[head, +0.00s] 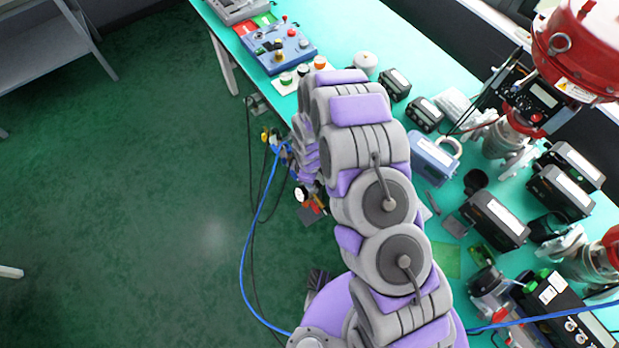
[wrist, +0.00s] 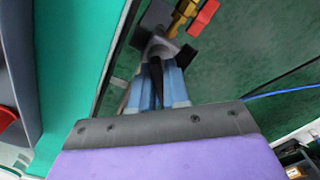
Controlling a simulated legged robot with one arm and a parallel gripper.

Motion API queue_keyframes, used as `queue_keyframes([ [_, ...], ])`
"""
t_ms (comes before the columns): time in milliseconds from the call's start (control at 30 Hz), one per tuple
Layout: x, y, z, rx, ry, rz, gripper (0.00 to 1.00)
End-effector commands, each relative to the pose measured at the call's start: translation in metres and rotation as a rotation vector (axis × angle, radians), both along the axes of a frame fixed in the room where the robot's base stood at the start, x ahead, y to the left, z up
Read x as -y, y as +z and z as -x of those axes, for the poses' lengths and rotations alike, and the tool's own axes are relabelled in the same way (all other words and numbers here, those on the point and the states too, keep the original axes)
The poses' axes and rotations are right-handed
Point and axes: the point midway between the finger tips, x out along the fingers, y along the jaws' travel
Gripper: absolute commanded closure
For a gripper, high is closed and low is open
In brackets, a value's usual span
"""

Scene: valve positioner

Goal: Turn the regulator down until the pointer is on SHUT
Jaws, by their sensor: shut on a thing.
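In the wrist view, the two blue fingers of my gripper (wrist: 161,72) are close together on a grey and black part, which looks like the regulator (wrist: 162,46). A brass fitting with a red handle (wrist: 205,14) is just beyond it. In the head view, my purple and grey arm covers most of this spot at the table's left edge. A small white round dial (head: 299,194) shows beside the arm, with a red and orange part below it. The pointer and any SHUT mark cannot be read in either view.
The green bench (head: 345,30) carries a blue control box (head: 283,52), a blue padlock-shaped block (head: 432,158), several black devices and a red actuator (head: 575,50). A blue hose (head: 243,275) and black cables hang over the green floor.

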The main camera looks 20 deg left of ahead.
Motion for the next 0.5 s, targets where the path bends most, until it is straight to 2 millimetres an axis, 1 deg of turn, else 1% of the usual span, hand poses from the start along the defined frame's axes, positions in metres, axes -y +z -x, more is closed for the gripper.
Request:
queue_keyframes([
  [500, 0.0005, -0.0009, -0.0008, -0.001, 0.468, -0.002, 1.0],
])
